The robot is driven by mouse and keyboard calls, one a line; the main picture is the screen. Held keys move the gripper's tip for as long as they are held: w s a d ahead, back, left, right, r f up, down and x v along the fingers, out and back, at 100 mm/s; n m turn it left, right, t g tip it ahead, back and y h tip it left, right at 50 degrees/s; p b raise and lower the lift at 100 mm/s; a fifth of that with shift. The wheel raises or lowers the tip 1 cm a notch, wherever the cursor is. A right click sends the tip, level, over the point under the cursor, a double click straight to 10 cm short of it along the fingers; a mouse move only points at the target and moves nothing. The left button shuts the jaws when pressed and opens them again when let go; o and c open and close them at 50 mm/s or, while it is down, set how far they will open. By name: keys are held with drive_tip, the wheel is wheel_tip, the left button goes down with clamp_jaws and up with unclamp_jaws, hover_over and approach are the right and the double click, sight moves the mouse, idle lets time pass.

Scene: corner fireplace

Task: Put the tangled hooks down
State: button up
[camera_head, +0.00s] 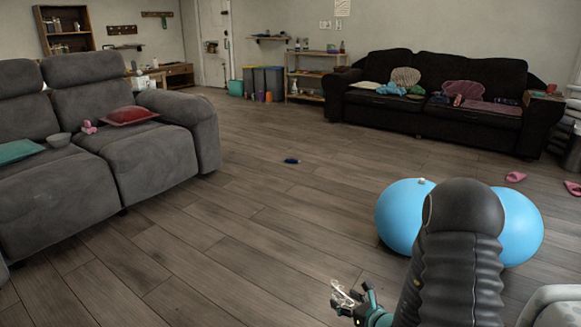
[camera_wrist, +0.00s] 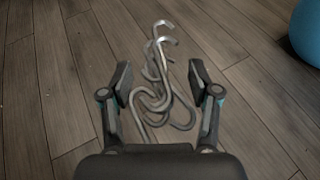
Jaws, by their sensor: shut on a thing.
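The tangled hooks (camera_wrist: 156,85) are a cluster of silvery metal S-shaped hooks, linked together. In the wrist view they are between the two fingers of my gripper (camera_wrist: 160,82), which is shut on them. In the head view the hooks (camera_head: 342,293) show as a small shiny bundle at my gripper (camera_head: 355,298), low in the picture and above the wooden floor. My dark arm hides part of the area to the right. Which hook the fingers press on cannot be told.
A blue double-lobed ball (camera_head: 402,215) lies behind my arm. A grey sofa (camera_head: 150,150) stands left, a dark sofa (camera_head: 400,115) at the back. A small dark blue thing (camera_head: 291,161) and pink slippers (camera_head: 516,176) lie on the floor. The middle floor (camera_head: 250,220) is mostly clear.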

sight(345, 290)
drive_tip(key=shift+s+d+f+h, duration=0.2)
drive_tip(key=shift+f+h, duration=0.1)
drive_tip(key=shift+f, duration=0.3)
drive_tip(key=shift+d+m, duration=0.35)
drive_tip(key=shift+m, duration=0.05)
drive_tip(key=r, duration=0.2)
drive_tip(key=w+r+m+h, duration=0.1)
drive_tip(key=r, duration=0.1)
drive_tip(key=d+r+t+h, duration=0.1)
drive_tip(key=r, duration=0.1)
drive_tip(key=shift+w+r+m, duration=0.15)
drive_tip(key=shift+w+m, duration=0.15)
drive_tip(key=shift+w, duration=0.1)
drive_tip(key=r, duration=0.2)
drive_tip(key=a+r, duration=0.1)
drive_tip(key=r, duration=0.1)
drive_tip(key=w+r, duration=0.1)
drive_tip(key=r, duration=0.1)
drive_tip(key=shift+a+r, duration=0.2)
drive_tip(key=shift+a, duration=0.1)
drive_tip(key=shift+a+r, duration=0.35)
drive_tip(key=shift+r, duration=0.1)
